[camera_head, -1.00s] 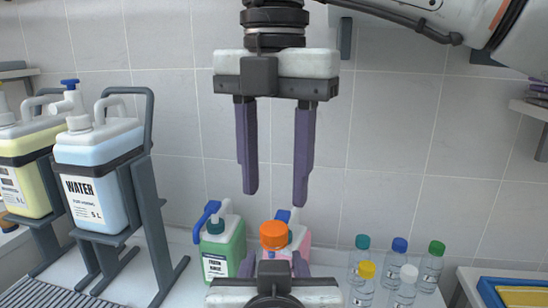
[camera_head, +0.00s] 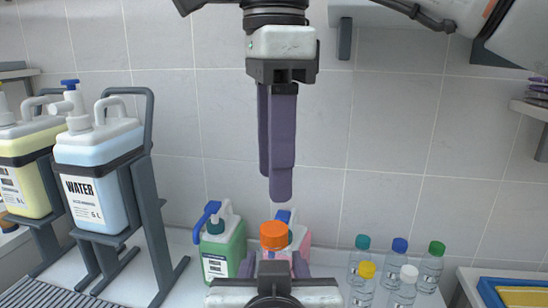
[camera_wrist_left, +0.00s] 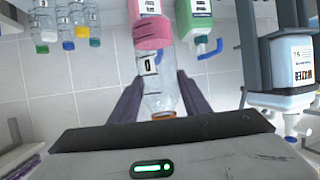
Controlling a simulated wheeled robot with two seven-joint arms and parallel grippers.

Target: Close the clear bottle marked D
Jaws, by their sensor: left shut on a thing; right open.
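A clear bottle (camera_wrist_left: 155,85) with an orange cap stands between the fingers of my left gripper (camera_wrist_left: 160,82), which is shut on it. The bottle's label shows a dark mark, too small to read. In the head view the orange cap (camera_head: 273,235) shows above my left gripper (camera_head: 273,262), and most of the bottle is hidden there. I cannot tell how far the cap is screwed on. My right gripper (camera_head: 273,188) is open and empty, pointing down above the cap, apart from it. Its fingers show almost edge-on, one behind the other.
A green bottle (camera_head: 222,250) and a pink bottle (camera_head: 303,238) stand close behind the held bottle. Several small clear bottles with coloured caps (camera_head: 396,272) stand at right. A water canister (camera_head: 98,180) and a yellow canister (camera_head: 27,175) sit on racks at left.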

